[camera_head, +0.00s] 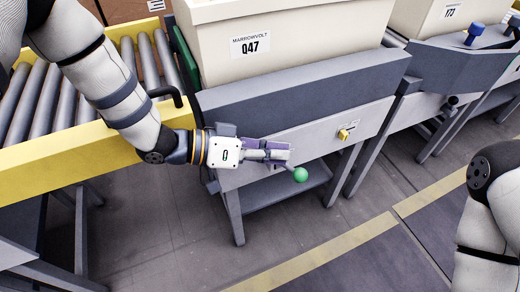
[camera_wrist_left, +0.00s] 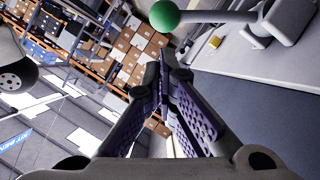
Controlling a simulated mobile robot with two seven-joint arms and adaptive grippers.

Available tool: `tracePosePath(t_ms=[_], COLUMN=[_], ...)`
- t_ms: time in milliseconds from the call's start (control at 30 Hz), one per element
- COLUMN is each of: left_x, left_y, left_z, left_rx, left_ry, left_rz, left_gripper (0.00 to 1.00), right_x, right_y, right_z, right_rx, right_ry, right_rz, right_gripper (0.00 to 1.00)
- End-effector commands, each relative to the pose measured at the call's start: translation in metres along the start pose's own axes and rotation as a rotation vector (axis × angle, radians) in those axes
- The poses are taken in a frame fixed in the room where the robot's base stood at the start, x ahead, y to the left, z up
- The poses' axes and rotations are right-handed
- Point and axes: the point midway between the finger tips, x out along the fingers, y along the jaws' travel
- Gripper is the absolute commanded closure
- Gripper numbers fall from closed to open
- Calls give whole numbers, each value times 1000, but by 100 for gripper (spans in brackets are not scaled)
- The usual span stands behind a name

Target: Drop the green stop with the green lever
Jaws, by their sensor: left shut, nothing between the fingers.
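The green lever's round knob (camera_head: 300,175) hangs in front of the grey panel below the box, at the end of a short grey arm. The knob also shows at the top of the left wrist view (camera_wrist_left: 164,16), with its arm running right to a pivot on the panel. My left gripper (camera_head: 285,153) is shut and empty, just above and left of the knob. In the left wrist view its purple-padded fingers (camera_wrist_left: 163,82) meet below the knob, with a visible gap. The dark green stop (camera_head: 186,58) stands upright between the rollers and the box, partly hidden.
A cream box marked Q47 (camera_head: 285,45) sits on the grey station. A yellow-railed roller conveyor (camera_head: 60,165) is at left. A blue-knobbed lever (camera_head: 474,33) is at upper right. The floor in front is clear.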

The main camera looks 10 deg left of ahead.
Motion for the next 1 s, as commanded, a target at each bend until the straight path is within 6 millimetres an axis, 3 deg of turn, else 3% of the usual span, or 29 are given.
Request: tracePosePath(t_ms=[100, 300, 1000], left_x=[20, 34, 36], left_y=[0, 0, -5], left_z=[1, 0, 2], left_rx=[-1, 0, 60], left_ry=[-2, 0, 0], left_rz=[1, 0, -25], left_gripper=[100, 100, 100], right_x=[3, 4, 1], right_y=[0, 0, 0], right_z=[1, 1, 0], right_rx=[0, 0, 0], right_ry=[-6, -8, -3], right_rz=[0, 0, 0], right_gripper=[65, 65, 65])
